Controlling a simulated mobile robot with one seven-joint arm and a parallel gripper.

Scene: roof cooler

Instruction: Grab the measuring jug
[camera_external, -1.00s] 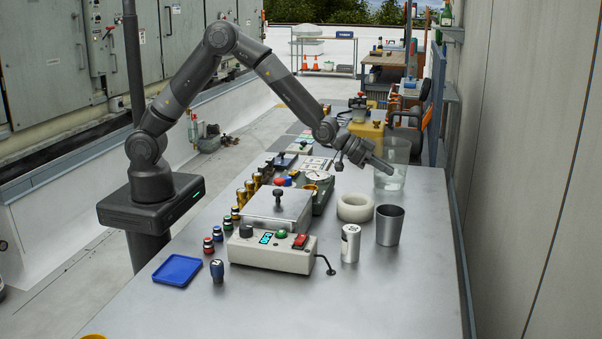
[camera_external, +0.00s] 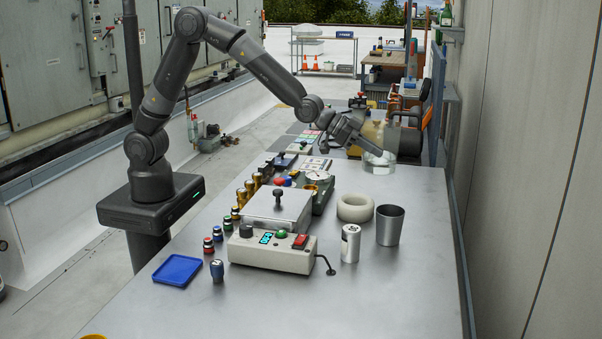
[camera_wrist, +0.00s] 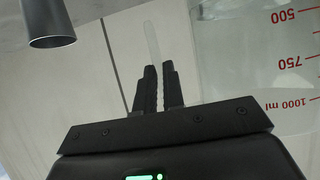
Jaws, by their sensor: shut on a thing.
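The measuring jug (camera_external: 381,163) is clear with liquid in its bottom, at the far right part of the bench. In the wrist view its wall with red marks (camera_wrist: 265,60) fills the right side. My gripper (camera_external: 366,148) is at the left side of the jug. In the wrist view my gripper's fingers (camera_wrist: 158,72) are nearly together, shut on a thin clear part of the jug. The jug seems to be a little above the bench, though the gap is hard to judge.
A metal cup (camera_external: 390,226), a white ring (camera_external: 355,207) and a white can (camera_external: 350,244) stand nearer on the bench (camera_external: 400,290). A control box (camera_external: 272,251) is to their left. The wall (camera_external: 530,150) rises at the right. The bench's front right is clear.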

